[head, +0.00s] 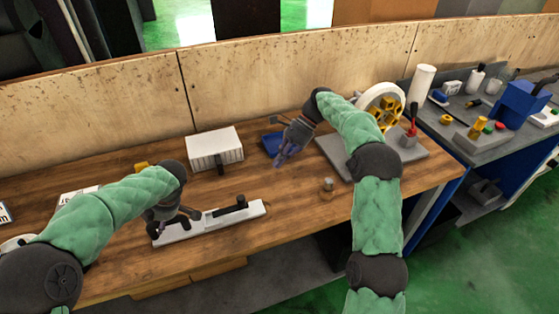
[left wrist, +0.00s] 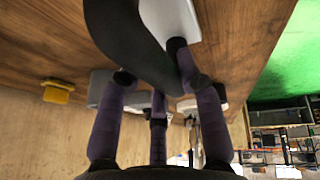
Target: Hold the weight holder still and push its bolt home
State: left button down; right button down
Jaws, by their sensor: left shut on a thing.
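A long white bar (head: 224,215) with black parts on it lies on the wooden bench in the head view; it also shows in the left wrist view (left wrist: 172,18). My left gripper (head: 172,214) is at the bar's left part. In the left wrist view its purple fingers (left wrist: 150,66) are around a dark curved handle (left wrist: 135,40), shut on it. My right gripper (head: 281,160) is above the bench, away from the bar; its finger gap is too small to judge. A small metal bolt-like piece (head: 327,185) stands on the bench. I cannot tell which part is the weight holder.
A white ribbed box (head: 214,149) stands behind the bar. A blue tray (head: 271,143) is beside my right gripper. A grey plate (head: 333,153) and a wheel with yellow parts (head: 384,104) are at the right. A wooden wall (head: 255,75) closes the back. Bench around the bolt-like piece is clear.

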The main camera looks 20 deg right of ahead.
pick_arm(q)
jog(key=c, duration=0.7)
grip_release()
jog(key=shift+c, duration=0.2)
jog(key=v, duration=1.2)
jog(key=shift+a+f, duration=0.1)
